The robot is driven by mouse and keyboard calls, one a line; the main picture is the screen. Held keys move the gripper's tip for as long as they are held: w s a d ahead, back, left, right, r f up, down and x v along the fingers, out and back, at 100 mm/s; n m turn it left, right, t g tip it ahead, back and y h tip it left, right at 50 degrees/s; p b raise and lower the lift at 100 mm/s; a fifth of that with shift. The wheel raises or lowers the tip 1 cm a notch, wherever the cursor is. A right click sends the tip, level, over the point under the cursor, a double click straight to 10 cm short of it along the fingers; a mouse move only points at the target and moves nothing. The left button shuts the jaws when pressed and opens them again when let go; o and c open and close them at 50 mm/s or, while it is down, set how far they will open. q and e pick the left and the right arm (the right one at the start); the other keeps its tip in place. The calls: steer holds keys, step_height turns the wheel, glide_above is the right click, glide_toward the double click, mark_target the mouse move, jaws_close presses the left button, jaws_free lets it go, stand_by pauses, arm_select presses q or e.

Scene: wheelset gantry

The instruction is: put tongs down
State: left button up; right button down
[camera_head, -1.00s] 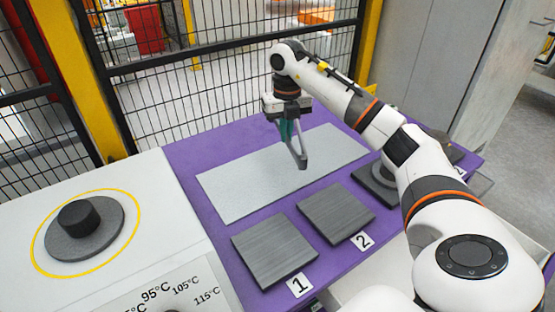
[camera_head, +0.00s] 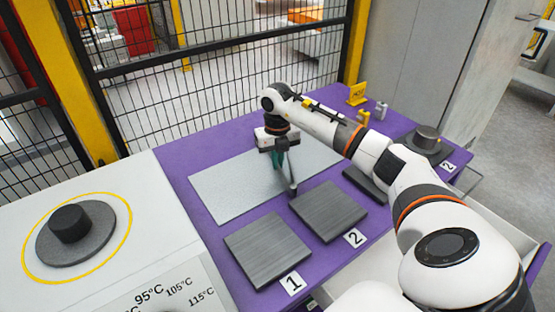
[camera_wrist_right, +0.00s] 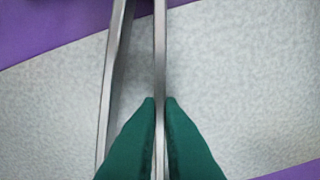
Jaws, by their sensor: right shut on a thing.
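My right gripper (camera_head: 279,162) hangs pointing down over the light grey speckled mat (camera_head: 225,190). Its green fingers (camera_wrist_right: 160,125) are shut on the metal tongs (camera_wrist_right: 160,50). The tongs also show in the head view (camera_head: 291,180) as a thin grey strip reaching below the fingers, towards the mat's near edge. In the wrist view one metal strip runs between the fingers and another lies to its left, with the mat behind them. I cannot tell whether the tongs touch the mat. My left gripper is not in view.
Dark plates marked 1 (camera_head: 267,248) and 2 (camera_head: 328,210) lie in front of the mat on the purple table (camera_head: 180,165). A round dark piece (camera_head: 427,139) and small yellow and grey items stand at the right. A black fence (camera_head: 220,85) stands behind. The mat's left part is clear.

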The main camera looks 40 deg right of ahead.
steer(key=shift+f, duration=0.1)
steer(key=c, duration=1.6)
jaws_free()
steer(key=shift+o, duration=0.2)
steer(key=shift+r, duration=0.25)
step_height(320, 180, up, 12)
steer(key=shift+f, duration=0.1)
